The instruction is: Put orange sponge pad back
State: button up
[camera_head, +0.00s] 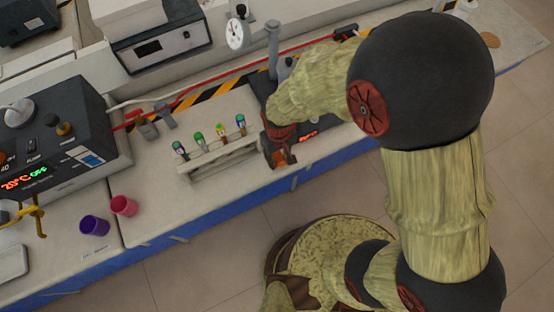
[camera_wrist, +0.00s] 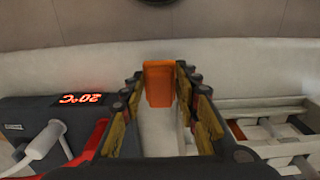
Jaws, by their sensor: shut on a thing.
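The orange sponge pad (camera_wrist: 159,84) is upright between the two fingertips of my gripper (camera_wrist: 160,92) in the wrist view. My gripper is shut on it. In the head view my gripper (camera_head: 277,150) is above the bench near its front edge, just right of the tube rack. A small part of the orange pad (camera_head: 289,157) shows there; fingers hide the rest. I cannot tell whether the pad touches the bench.
The tube rack (camera_head: 222,160) with several capped tubes stands left of my gripper. A dark device with a red display (camera_head: 308,136) is just right. Pink (camera_head: 124,205) and purple (camera_head: 94,225) cups stand farther left. Bare bench lies between the cups and rack.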

aim_at(277, 159)
jog(key=shift+w+a+f, duration=0.15)
jog(key=shift+w+f, duration=0.15)
jog(key=shift+f, duration=0.1)
jog(key=shift+w+a+f+b, duration=0.1)
jog(key=shift+f+b, duration=0.5)
jog(key=shift+f, duration=1.05)
jog(key=shift+f, duration=0.1)
jog(key=shift+f, duration=0.1)
jog(key=o, duration=1.1)
